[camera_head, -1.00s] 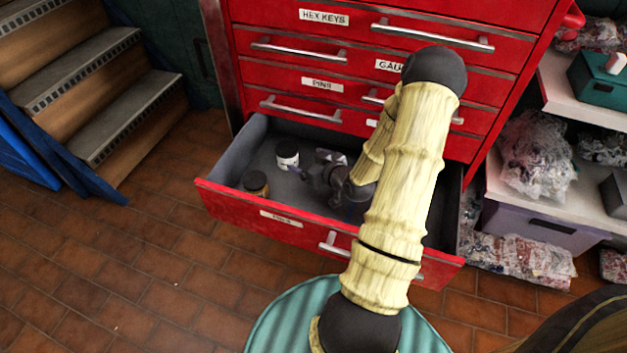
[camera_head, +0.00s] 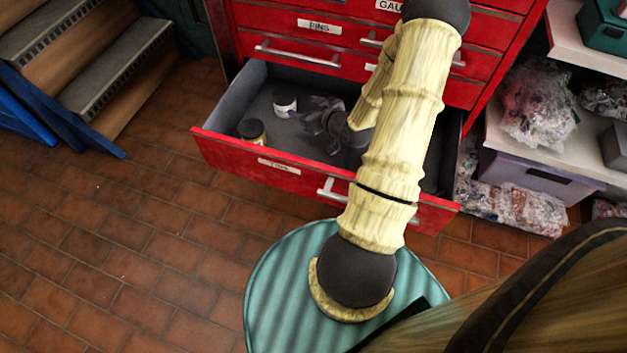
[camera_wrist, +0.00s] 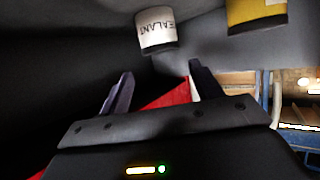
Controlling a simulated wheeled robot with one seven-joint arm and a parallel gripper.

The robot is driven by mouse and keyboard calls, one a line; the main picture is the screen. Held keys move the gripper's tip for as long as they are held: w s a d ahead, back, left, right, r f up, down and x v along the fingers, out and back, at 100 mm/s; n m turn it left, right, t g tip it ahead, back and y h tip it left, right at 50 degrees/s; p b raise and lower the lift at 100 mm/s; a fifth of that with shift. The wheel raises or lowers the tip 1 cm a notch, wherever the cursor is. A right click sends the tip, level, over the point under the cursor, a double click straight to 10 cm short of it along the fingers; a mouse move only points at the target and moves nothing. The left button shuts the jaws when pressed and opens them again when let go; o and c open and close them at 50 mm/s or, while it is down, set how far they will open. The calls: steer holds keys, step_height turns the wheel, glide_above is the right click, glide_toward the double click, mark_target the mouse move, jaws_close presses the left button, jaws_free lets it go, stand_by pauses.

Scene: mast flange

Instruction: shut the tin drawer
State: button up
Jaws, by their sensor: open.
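The tin drawer (camera_head: 225,152) is the low red drawer of the cabinet, pulled well out, with a white label (camera_head: 279,166) on its front. Its handle (camera_head: 328,190) is partly hidden behind my arm. Inside stand a white tin (camera_head: 284,104) with a dark lid and a yellow-brown tin (camera_head: 252,131).
The red cabinet (camera_head: 395,62) has shut drawers above, one labelled PINS. Wooden steps (camera_head: 110,65) stand at left. A shelf (camera_head: 560,150) with wrapped bundles and a purple box stands at right. The tiled floor (camera_head: 130,250) in front is clear at left.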

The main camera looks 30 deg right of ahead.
steer(key=a+r+n+g+p, duration=0.1)
steer(key=a+r+g+p, duration=0.1)
steer(key=a+r, duration=0.1)
steer(key=shift+a+r, duration=0.1)
steer(key=shift+r, duration=0.15)
steer(key=c, duration=1.1)
steer(key=a+r+g+p, duration=0.1)
steer(key=r, duration=0.1)
steer(key=s+a+r+g+p, duration=0.1)
steer(key=a+r, duration=0.1)
steer(key=s+a+r+g+h+p, duration=0.1)
steer(key=r+p, duration=0.1)
steer(key=shift+s+a+r+g, duration=0.2)
steer(key=shift+a+r+g, duration=0.1)
steer(key=shift+g, duration=0.1)
jaws_close()
steer(key=s+a+r+m+g+p, duration=0.2)
steer(key=s+a+r+g+p, duration=0.3)
steer(key=s+a+r, duration=0.6)
step_height(320, 180, up, 4)
steer(key=s+p, duration=0.1)
steer(key=s, duration=0.1)
steer(key=shift+s+a, duration=0.15)
steer(key=shift+s, duration=0.25)
steer(key=shift+w+a, duration=0.15)
